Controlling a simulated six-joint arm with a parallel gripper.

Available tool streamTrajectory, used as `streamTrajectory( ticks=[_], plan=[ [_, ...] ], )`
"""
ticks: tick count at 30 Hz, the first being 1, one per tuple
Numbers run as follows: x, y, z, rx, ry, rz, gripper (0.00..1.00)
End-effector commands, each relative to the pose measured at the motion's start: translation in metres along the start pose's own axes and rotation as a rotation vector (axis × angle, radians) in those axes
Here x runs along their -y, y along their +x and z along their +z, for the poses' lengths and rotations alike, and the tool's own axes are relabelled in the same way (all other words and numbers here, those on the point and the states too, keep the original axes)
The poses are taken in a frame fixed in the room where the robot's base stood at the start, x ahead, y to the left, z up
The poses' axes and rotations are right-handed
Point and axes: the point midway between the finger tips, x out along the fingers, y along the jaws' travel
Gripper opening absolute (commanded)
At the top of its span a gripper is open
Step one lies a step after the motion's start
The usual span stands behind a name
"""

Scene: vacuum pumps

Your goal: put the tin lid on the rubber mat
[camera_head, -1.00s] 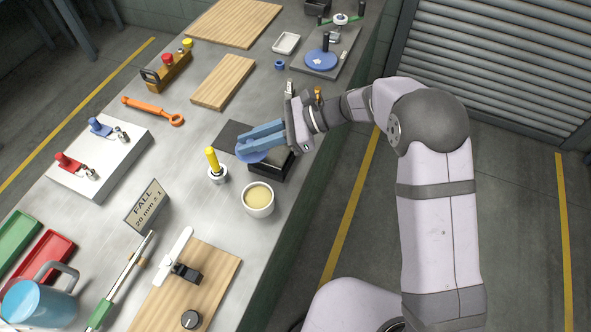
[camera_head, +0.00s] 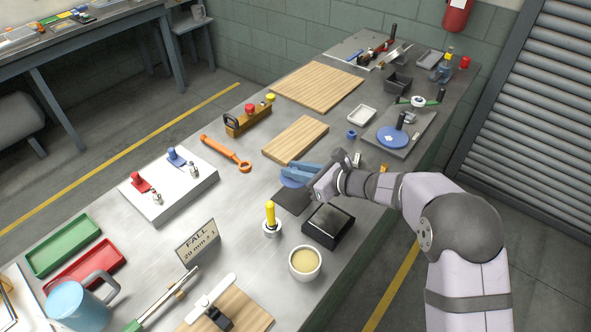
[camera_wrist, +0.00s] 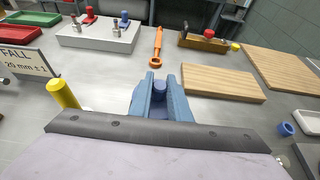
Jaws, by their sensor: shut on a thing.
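My gripper (camera_head: 290,172) has blue fingers and is shut on the blue round tin lid (camera_head: 292,183). In the wrist view, the lid's blue knob (camera_wrist: 160,88) is between the fingertips, with part of the disc below it, mostly hidden by the fingers. The rubber mat (camera_head: 292,202) is a dark grey flat square on the bench. The lid appears over the mat's far part; I cannot tell whether it touches the mat.
A yellow-handled tool (camera_head: 270,215) and a cream cup (camera_head: 304,263) stand near the mat. A wooden board (camera_head: 296,140) and an orange wrench (camera_head: 226,152) lie beyond. A white block (camera_head: 187,199) with red and blue valves sits left. Bare bench lies between the block and the mat.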

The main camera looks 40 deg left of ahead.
Motion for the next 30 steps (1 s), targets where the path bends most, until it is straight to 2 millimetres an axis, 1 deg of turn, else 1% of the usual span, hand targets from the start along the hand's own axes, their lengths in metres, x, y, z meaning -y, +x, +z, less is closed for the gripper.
streamTrajectory(
  ticks=[6,21,25,30],
  plan=[
    [0.000,-0.002,-0.002,0.001,0.001,0.000,0.00],
    [0.000,0.013,-0.038,0.001,0.000,0.001,0.00],
    [0.000,0.016,-0.044,0.001,0.000,0.001,0.00],
    [0.000,0.017,-0.047,0.001,0.000,0.001,0.00]
  ],
)
